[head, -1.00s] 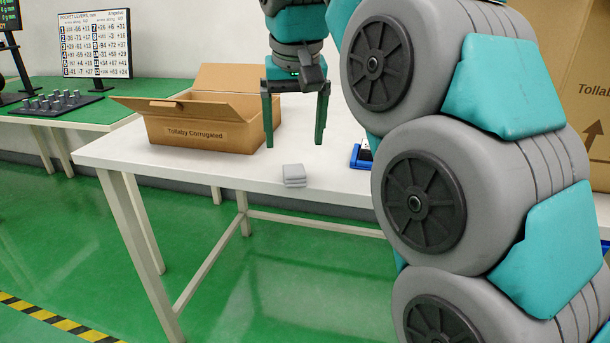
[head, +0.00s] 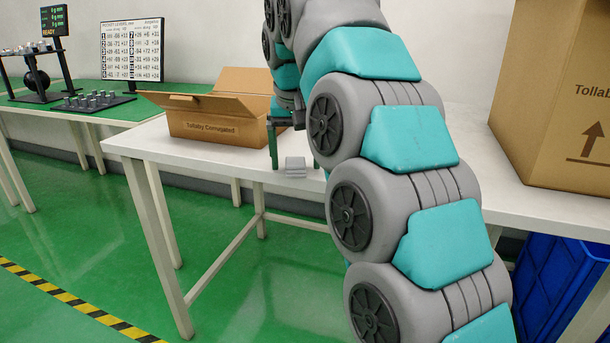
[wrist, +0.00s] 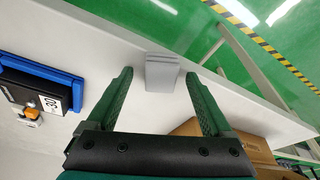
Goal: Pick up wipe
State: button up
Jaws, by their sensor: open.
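The wipe looks like a small grey folded stack (head: 295,166) lying on the white table near its front edge. In the wrist view the grey stack (wrist: 161,72) lies just beyond and between my fingertips. My gripper (head: 281,162) is open and empty in the head view, with its green fingers pointing down at the stack. In the wrist view my gripper (wrist: 157,80) has one finger on each side of the stack's line, apart from it. My arm hides part of the gripper in the head view.
An open cardboard box (head: 215,120) stands on the white table (head: 135,146), left of my gripper. A blue tray (wrist: 40,78) with a black labelled item lies left in the wrist view. A large carton (head: 555,100) stands at the right, above a blue bin (head: 560,280).

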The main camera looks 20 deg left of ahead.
grip_shut()
dwell(0.7)
